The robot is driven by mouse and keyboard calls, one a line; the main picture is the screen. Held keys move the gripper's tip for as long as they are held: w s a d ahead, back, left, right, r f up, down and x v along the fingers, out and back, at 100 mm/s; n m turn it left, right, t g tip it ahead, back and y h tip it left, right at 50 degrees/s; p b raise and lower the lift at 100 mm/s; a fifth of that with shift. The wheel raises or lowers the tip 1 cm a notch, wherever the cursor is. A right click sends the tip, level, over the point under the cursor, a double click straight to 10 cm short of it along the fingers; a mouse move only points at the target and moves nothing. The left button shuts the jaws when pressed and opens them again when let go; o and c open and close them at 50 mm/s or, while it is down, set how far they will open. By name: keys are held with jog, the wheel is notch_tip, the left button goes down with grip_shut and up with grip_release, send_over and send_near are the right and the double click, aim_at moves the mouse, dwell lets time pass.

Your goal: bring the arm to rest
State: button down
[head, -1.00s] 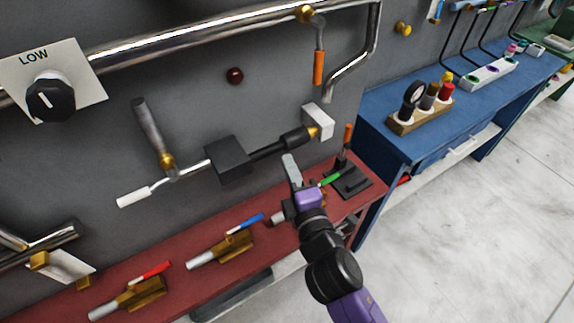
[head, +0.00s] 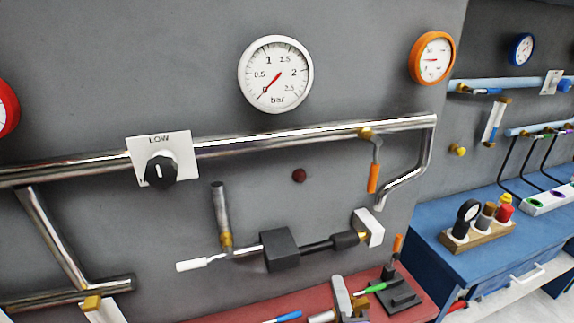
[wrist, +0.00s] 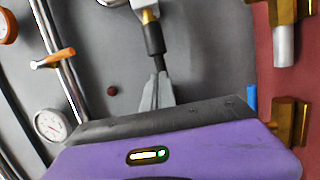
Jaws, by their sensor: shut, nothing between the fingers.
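The rest of my arm is below the head view.
A gauge (head: 276,74) and pipes line the wall. A blue bench (head: 450,258) stands right.

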jog(key=s+d+m+g, duration=0.1)
jog(key=s+m, duration=0.7)
jog(key=s, duration=1)
jog(key=s+d+m+g, duration=0.2)
jog(key=s+m, duration=0.7)
jog(key=s, duration=1)
jog(key=shift+d+f, duration=0.2)
jog(key=shift+d, duration=1)
